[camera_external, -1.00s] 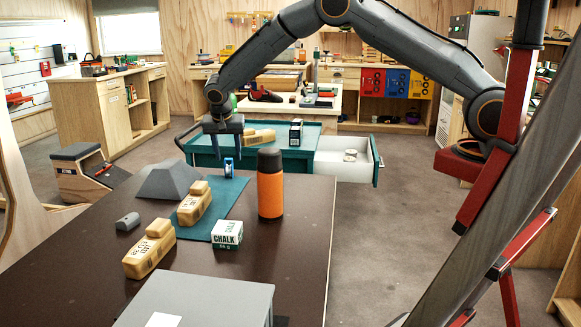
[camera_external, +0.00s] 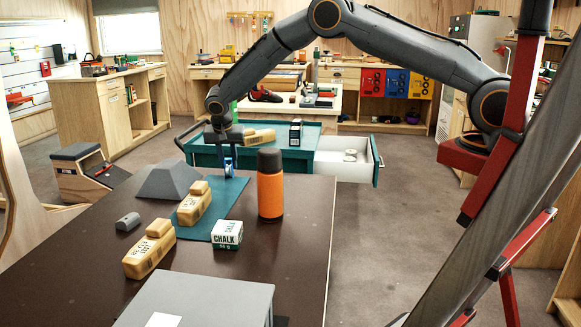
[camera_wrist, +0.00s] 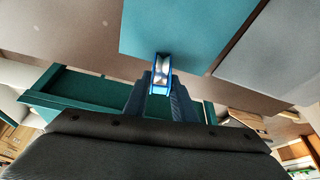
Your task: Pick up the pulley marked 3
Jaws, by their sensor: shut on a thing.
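A small blue pulley (camera_external: 228,166) with a pale metal middle is at the far end of the teal mat (camera_external: 232,190) on the dark table. My gripper (camera_external: 227,158) is shut on it from above. In the wrist view the pulley (camera_wrist: 160,74) sits between the jaws of my gripper (camera_wrist: 160,95), over the teal mat (camera_wrist: 185,30). Its number cannot be read. I cannot tell whether it still touches the mat.
An orange bottle (camera_external: 270,190) stands right of the mat. Near it are a chalk box (camera_external: 227,234), two tan blocks (camera_external: 195,203) (camera_external: 149,249), a grey wedge-sided block (camera_external: 168,181) and a grey box (camera_external: 200,300). A teal cart (camera_external: 290,160) with an open drawer is behind the table.

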